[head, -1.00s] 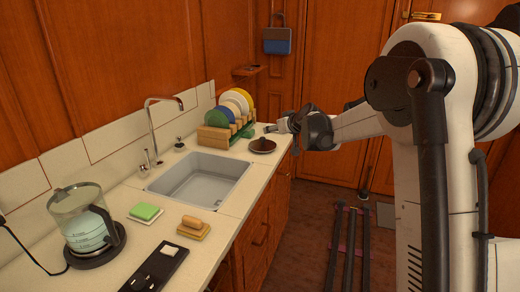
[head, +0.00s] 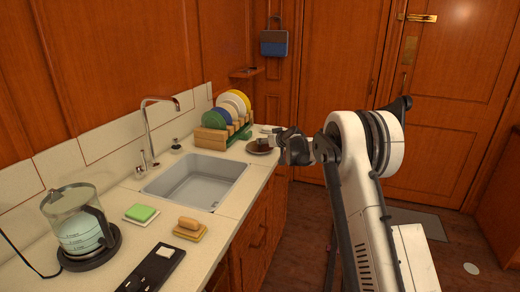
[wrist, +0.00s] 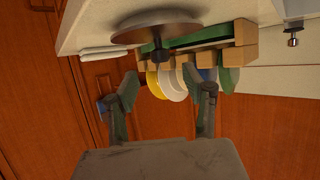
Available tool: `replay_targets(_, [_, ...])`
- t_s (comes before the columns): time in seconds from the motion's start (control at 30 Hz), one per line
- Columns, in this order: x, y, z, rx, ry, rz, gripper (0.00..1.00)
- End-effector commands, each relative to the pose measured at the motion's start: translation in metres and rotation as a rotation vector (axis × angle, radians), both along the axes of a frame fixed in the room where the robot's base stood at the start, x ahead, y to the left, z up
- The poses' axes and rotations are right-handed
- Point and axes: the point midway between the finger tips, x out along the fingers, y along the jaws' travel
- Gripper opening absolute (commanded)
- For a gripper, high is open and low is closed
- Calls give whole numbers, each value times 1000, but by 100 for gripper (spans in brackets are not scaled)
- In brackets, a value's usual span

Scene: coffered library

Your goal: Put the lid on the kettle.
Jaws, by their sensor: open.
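The kettle (head: 82,232) is a clear glass jug with a dark handle, holding pale liquid, on a dark base at the counter's left front. Its top shows no lid. The lid (head: 257,149) is a dark round disc lying on the counter by the dish rack. In the wrist view the lid (wrist: 150,27) is seen edge-on with its dark knob towards my fingers. My gripper (head: 275,139) is at the counter's far right end, close beside the lid. In the wrist view my gripper (wrist: 166,95) is open and empty, its fingertips short of the knob.
A wooden dish rack (head: 213,138) with plates stands just behind the lid. The sink (head: 195,180) and tall faucet (head: 148,125) lie between lid and kettle.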

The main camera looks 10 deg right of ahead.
Motion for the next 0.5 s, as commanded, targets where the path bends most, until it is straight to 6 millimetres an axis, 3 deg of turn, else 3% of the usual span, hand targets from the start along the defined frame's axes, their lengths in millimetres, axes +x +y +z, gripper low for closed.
replay_targets(0.5, [36, 13, -17, 0, 1, 2, 45])
